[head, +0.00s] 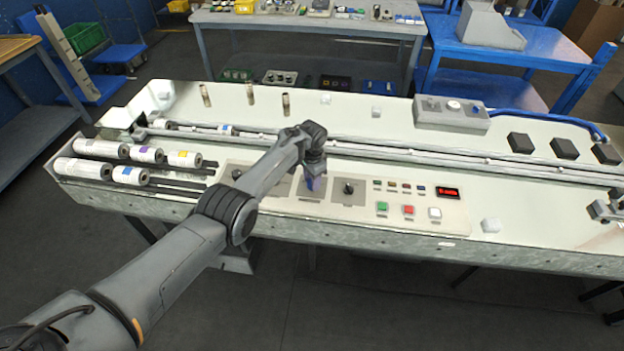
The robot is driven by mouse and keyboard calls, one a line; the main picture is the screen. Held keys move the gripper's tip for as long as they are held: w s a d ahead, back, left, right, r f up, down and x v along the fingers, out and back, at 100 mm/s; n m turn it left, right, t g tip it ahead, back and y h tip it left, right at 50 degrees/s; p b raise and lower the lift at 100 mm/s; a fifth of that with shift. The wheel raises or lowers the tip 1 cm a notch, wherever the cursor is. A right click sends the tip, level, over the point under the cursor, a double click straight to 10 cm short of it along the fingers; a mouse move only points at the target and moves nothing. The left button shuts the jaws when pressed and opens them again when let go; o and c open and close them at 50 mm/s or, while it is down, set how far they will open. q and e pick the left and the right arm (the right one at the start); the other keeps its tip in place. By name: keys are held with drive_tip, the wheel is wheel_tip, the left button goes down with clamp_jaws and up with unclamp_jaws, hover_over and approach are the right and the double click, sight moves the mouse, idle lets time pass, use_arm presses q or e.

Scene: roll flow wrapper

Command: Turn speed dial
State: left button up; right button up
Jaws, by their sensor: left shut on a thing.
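The control panel (445,220) lies flat on the near side of the machine bed. My left arm reaches in from the lower left, and my left gripper (315,184) points down at a middle grey dial plate (309,208). The gripper is shut on this plate's dial knob, which the fingers mostly hide. To its right, another dark dial knob (348,187) stands uncovered on its own plate. A further dark knob (237,174) shows left of my forearm. Which knob is the speed dial cannot be read. My right gripper is not recognisable in view.
Green (382,207), red (408,210) and white (435,213) buttons sit right of the dials, below a red-lit display (447,193). Several labelled rolls (131,175) lie at the left. A rail runs behind the panel. A grey control box (452,113) stands at the back.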

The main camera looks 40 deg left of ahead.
use_arm(q)
drive_tip(key=shift+m, duration=0.6)
drive_tip(key=o, duration=1)
drive_tip(key=shift+o, duration=0.2)
drive_tip(key=shift+r, duration=0.1)
wheel_tip(320, 180, up, 11)
drive_tip(key=p, duration=0.4)
drive_tip(key=shift+f+p, duration=0.2)
drive_tip(key=shift+p, duration=0.1)
